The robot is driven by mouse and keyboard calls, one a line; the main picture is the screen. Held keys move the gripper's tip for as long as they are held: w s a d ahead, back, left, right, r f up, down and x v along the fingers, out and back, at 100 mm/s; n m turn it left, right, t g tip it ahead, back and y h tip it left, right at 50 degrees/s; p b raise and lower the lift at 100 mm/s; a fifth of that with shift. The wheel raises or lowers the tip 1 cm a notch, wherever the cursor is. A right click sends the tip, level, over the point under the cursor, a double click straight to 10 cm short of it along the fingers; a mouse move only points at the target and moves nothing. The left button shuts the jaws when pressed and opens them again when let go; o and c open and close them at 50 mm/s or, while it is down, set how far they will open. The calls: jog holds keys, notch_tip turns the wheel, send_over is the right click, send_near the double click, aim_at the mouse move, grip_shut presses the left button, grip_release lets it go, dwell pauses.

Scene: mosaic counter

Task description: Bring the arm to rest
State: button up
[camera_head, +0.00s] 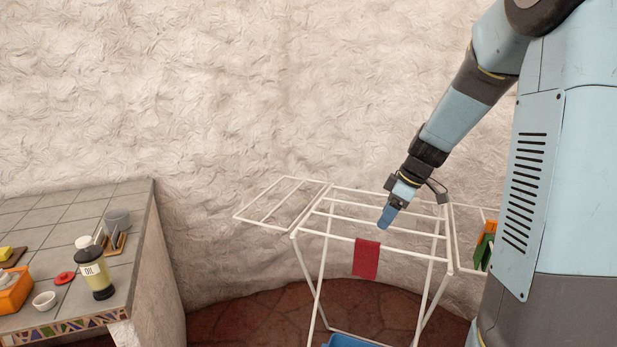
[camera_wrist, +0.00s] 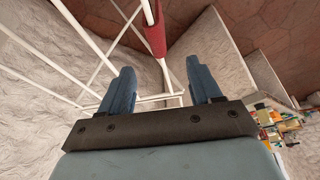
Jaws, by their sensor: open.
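My gripper (camera_head: 387,217) hangs at the end of my arm in the head view, pointing down over the white drying rack (camera_head: 385,230). In the wrist view my gripper (camera_wrist: 158,85) has its two blue fingers spread apart with nothing between them. A red cloth (camera_head: 366,258) hangs over the rack's front bar, a little below and left of my gripper in the head view. The red cloth also shows in the wrist view (camera_wrist: 153,30), beyond the fingertips. I cannot tell whether my gripper touches any rack bar.
Green and orange cloths (camera_head: 485,245) hang at the rack's right. A blue basket (camera_head: 350,340) is under the rack. The wall stands close behind.

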jog(key=s+a+r+m+t+h, duration=0.1)
jog(key=s+r+m, duration=0.5)
jog(key=s, duration=0.6)
jog(key=s+a+r+m+t+h, duration=0.2)
jog(key=s+r+m, duration=0.4)
jog(key=s, duration=0.7)
jog(key=shift+s+a+r+h, duration=0.15)
jog(key=shift+s+r+h, duration=0.2)
jog(key=shift+r, duration=0.55)
jog(key=shift+w, duration=0.1)
